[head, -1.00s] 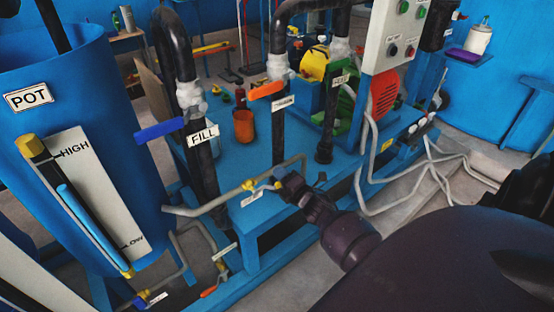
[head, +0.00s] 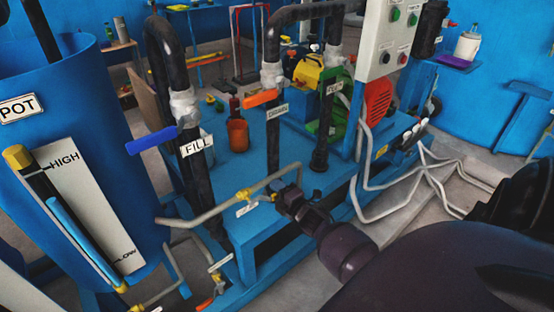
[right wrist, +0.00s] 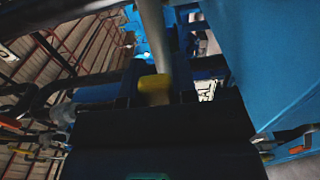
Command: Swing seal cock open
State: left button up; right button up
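A small yellow cock (head: 243,195) sits on the grey pipe in front of the blue skid, above a small white label too small to read. I take it for the seal cock. Its short lever, partly hidden, points right toward my right gripper (head: 281,197), whose tip is close to the lever's end. I cannot tell whether they touch, or whether the fingers are open. In the right wrist view, a yellow part (right wrist: 154,87) on a pale pipe shows just beyond the dark gripper body (right wrist: 160,135). My left gripper is not in view.
The blue lever of the FILL valve (head: 151,140) and an orange lever (head: 259,97) stand on black pipes behind. The blue pot (head: 85,110) with its level gauge is at left. Grey hoses (head: 385,186) run along the right.

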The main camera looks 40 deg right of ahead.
jog(key=o, duration=0.4)
jog(key=shift+f, duration=0.1)
jog(key=shift+s, duration=0.55)
jog(key=s, duration=0.6)
jog(key=s+p, duration=0.1)
jog(key=s, duration=0.2)
jog(key=shift+s+a, duration=0.35)
